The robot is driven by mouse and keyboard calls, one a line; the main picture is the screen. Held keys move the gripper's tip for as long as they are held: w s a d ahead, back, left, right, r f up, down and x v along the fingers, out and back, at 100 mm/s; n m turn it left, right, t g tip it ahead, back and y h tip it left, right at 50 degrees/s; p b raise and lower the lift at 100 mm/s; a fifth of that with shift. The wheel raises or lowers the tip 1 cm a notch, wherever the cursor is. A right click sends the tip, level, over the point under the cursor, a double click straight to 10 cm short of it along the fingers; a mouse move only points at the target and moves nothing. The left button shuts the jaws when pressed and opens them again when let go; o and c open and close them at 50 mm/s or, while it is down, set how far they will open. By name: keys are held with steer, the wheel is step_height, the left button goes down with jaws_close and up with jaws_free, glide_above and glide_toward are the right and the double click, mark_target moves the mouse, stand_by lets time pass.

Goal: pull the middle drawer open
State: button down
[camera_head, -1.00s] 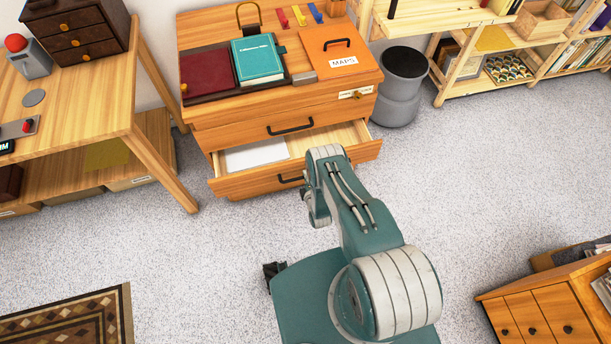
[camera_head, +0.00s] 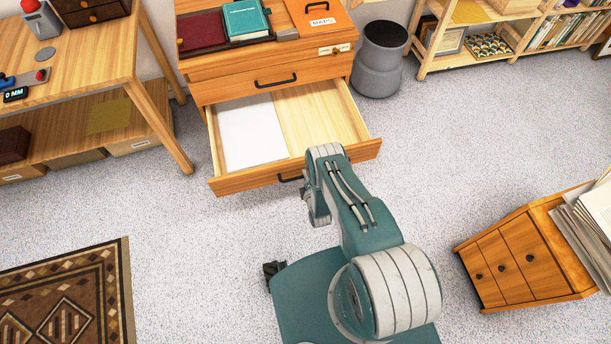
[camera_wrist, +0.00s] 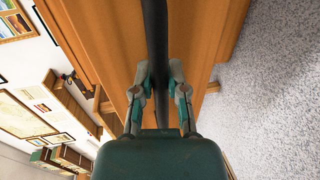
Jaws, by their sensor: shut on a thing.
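The wooden cabinet (camera_head: 215,88) has a drawer (camera_head: 240,182) pulled far out below a shut drawer with a black handle (camera_head: 275,81). A white sheet (camera_head: 251,132) lies in the left part of the open drawer, and the right part is bare. What lies below this drawer is hidden. In the wrist view my gripper (camera_wrist: 158,82) is shut on the open drawer's black bar handle (camera_wrist: 156,35), with a finger on each side. In the head view that handle (camera_head: 289,179) shows partly beside my arm, which hides the gripper.
A wooden desk (camera_head: 100,62) stands left of the cabinet, and a grey bin (camera_head: 379,62) stands to its right. A low drawer unit (camera_head: 520,257) is at the right. A patterned rug (camera_head: 70,290) lies at lower left. Speckled floor is clear around the drawer's front.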

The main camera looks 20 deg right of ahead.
steer(key=shift+s+f, duration=0.2)
steer(key=shift+f, duration=0.05)
steer(key=c, duration=0.6)
jaws_free()
steer(key=shift+c, duration=0.2)
steer(key=shift+w, duration=0.15)
steer(key=shift+r, duration=0.1)
steer(key=v, duration=1.2)
